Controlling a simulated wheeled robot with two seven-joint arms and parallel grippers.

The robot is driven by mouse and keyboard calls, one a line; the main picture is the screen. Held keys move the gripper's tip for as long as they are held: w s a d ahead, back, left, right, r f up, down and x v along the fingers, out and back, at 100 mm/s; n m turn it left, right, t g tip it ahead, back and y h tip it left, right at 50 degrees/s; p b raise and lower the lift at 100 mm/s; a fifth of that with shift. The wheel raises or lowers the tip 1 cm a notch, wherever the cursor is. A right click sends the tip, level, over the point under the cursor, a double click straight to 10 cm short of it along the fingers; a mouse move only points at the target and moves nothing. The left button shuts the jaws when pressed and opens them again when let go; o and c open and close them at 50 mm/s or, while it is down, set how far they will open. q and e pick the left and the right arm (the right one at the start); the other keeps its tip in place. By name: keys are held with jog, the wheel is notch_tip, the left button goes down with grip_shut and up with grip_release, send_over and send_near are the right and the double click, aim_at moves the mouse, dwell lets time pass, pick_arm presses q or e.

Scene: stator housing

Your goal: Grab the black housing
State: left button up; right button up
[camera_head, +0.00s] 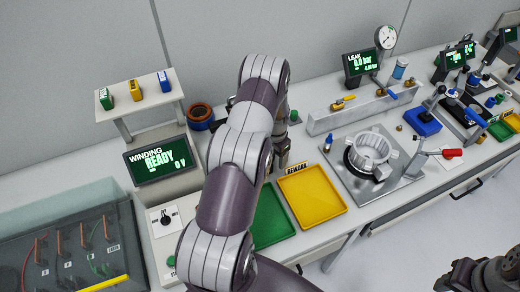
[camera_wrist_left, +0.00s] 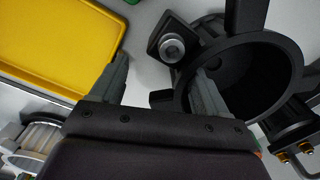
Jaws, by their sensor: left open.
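The black housing (camera_wrist_left: 262,45) is a dark, open ring with lugs, at the right of the left wrist view. A lug with a silver round insert (camera_wrist_left: 172,47) sticks out from its wall. My left gripper (camera_wrist_left: 162,75) is open and empty. Its right finger overlaps the housing's opening in the picture, and its left finger is outside, near the yellow tray. I cannot tell whether it touches. In the head view my left gripper (camera_head: 283,150) points down behind the yellow tray, and my arm hides the housing. My right gripper (camera_head: 478,275) is at the lower right corner, its jaws unclear.
A yellow tray (camera_head: 312,198) and a green tray (camera_head: 270,222) lie on the bench. A silver ring-shaped housing (camera_head: 370,150) sits on a metal plate at the right. The winding display (camera_head: 160,160) and a small shelf (camera_head: 140,100) stand left of my arm.

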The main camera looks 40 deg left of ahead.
pick_arm(q)
jog(key=shift+s+a+f, duration=0.25)
jog(key=shift+f, duration=0.35)
jog(key=shift+s+a+f, duration=0.2)
jog(key=shift+s+f, duration=0.05)
jog(key=shift+f, duration=0.35)
jog(key=shift+w+d, duration=0.2)
jog(key=shift+d, duration=0.05)
jog(key=shift+c, duration=0.2)
jog(key=shift+w, duration=0.1)
jog(key=c, duration=1)
grip_shut()
jog(key=shift+a+r, duration=0.1)
